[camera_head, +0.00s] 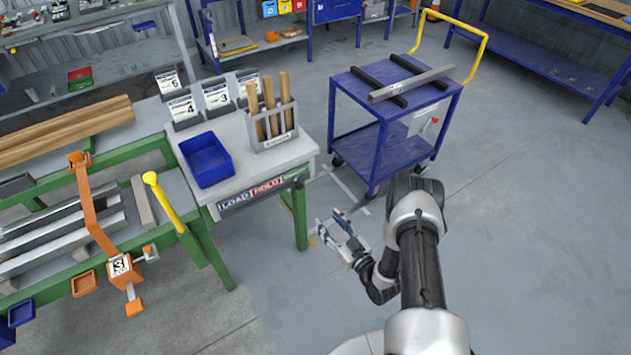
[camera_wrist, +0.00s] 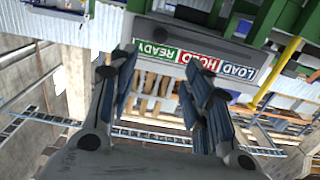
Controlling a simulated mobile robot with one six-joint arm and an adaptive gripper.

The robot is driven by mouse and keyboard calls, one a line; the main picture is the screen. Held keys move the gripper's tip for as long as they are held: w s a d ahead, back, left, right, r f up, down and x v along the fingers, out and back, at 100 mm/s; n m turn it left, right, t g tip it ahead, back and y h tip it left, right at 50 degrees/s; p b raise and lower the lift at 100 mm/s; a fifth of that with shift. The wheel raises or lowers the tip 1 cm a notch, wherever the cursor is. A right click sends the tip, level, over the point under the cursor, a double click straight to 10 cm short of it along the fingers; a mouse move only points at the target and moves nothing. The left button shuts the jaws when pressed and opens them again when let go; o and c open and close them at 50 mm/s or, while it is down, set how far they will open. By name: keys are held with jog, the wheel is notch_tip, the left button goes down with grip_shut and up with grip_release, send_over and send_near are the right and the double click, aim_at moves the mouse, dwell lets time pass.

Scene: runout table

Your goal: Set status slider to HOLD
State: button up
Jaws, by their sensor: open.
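My gripper (camera_head: 338,232) is open and empty, in front of and to the right of the table, apart from the strip. My fingers (camera_wrist: 163,95) also show in the wrist view.
A blue bin (camera_head: 206,160), a holder with wooden sticks (camera_head: 271,125) and numbered cards (camera_head: 182,108) stand on the table. A blue cart (camera_head: 385,125) with metal bars is behind my gripper. An orange clamp (camera_head: 100,235) and yellow handle (camera_head: 165,203) are at left. Floor in front is clear.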

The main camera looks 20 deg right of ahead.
aim_at(301, 187)
jog(key=b+x, duration=0.5)
jog(key=x, duration=1.2)
jog(key=shift+c, duration=0.6)
grip_shut()
